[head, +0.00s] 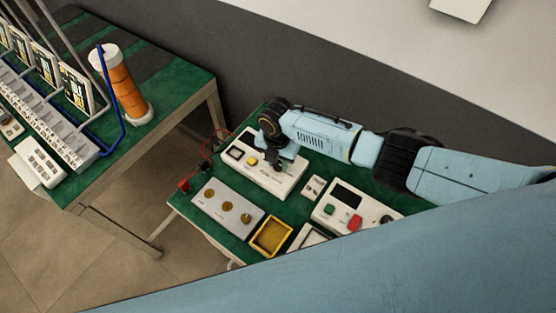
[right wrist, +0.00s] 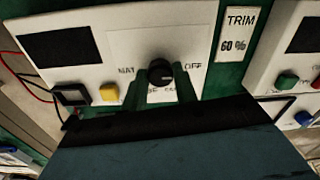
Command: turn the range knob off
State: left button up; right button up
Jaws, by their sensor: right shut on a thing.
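The range knob (right wrist: 160,69) is a round black knob on a white instrument box (right wrist: 120,45) on the green-topped table. I cannot tell clearly where the knob points. In the head view my right gripper (head: 280,168) comes down onto the box (head: 262,180), hiding the knob. My left gripper is not in view.
A yellow button (right wrist: 109,92) and a black-framed square (right wrist: 72,95) are left of the knob. A "TRIM 60 %" plate (right wrist: 238,33) is to its right. A grey panel with brass discs (head: 227,207), a yellow tray (head: 287,237) and another control box (head: 325,217) are nearby.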

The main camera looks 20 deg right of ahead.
jog(key=shift+w+r, duration=0.1)
jog(key=o, duration=1)
jog(key=shift+c, duration=0.2)
notch_tip(320, 180, up, 13)
jog(key=p, duration=0.1)
jog(key=shift+r, duration=0.15)
jog(key=shift+a, duration=0.1)
